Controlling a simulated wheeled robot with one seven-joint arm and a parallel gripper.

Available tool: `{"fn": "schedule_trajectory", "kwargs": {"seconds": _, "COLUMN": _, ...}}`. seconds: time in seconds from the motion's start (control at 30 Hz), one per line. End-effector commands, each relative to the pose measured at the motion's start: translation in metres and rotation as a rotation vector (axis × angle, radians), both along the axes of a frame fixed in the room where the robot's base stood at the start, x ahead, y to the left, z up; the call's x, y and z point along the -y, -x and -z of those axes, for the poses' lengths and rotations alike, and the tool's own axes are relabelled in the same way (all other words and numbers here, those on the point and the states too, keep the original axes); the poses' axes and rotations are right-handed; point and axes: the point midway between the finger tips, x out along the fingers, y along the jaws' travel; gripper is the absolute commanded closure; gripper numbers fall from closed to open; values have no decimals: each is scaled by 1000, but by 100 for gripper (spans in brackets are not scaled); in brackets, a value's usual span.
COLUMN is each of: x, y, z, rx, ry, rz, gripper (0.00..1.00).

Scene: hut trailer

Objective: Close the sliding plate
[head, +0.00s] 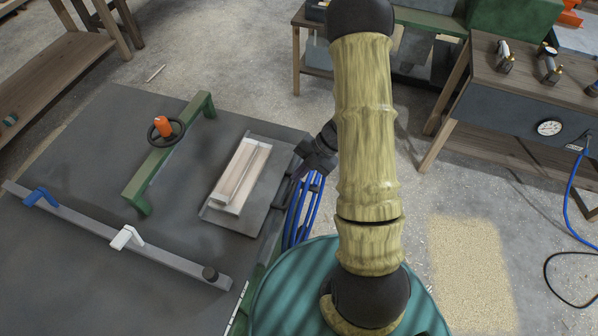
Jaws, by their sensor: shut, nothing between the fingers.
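The sliding plate looks to be the flat grey plate (224,218) on the dark tabletop at its right side. A pale wooden block with a white frame (240,177) lies on it. I cannot tell how far the plate is slid. My gripper (298,168) is at the plate's right edge, beside the table's edge, partly hidden by my own arm. It is shut and empty. I cannot tell whether it touches the plate.
On the dark table (75,160) are a green bar with an orange-knobbed wheel (165,128) and a long grey rail with blue and white clamps (110,232). Blue hoses (302,210) hang at the table's right edge. A bench with a gauge (549,127) stands right.

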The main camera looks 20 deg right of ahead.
Motion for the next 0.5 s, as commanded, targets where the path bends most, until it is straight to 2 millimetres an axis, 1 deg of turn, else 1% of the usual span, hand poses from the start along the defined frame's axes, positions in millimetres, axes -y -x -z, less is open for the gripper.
{"fn": "schedule_trajectory", "kwargs": {"seconds": 0.1, "x": -13, "y": 1, "z": 17, "rx": -3, "ry": -2, "rz": -1, "gripper": 100}}
{"fn": "schedule_trajectory", "kwargs": {"seconds": 0.3, "x": -33, "y": 1, "z": 44, "rx": -3, "ry": -1, "rz": 0, "gripper": 100}}
{"fn": "schedule_trajectory", "kwargs": {"seconds": 0.4, "x": -41, "y": 1, "z": 54, "rx": -1, "ry": -1, "rz": -1, "gripper": 100}}
{"fn": "schedule_trajectory", "kwargs": {"seconds": 0.5, "x": -44, "y": 1, "z": 59, "rx": -2, "ry": -1, "rz": 1, "gripper": 100}}
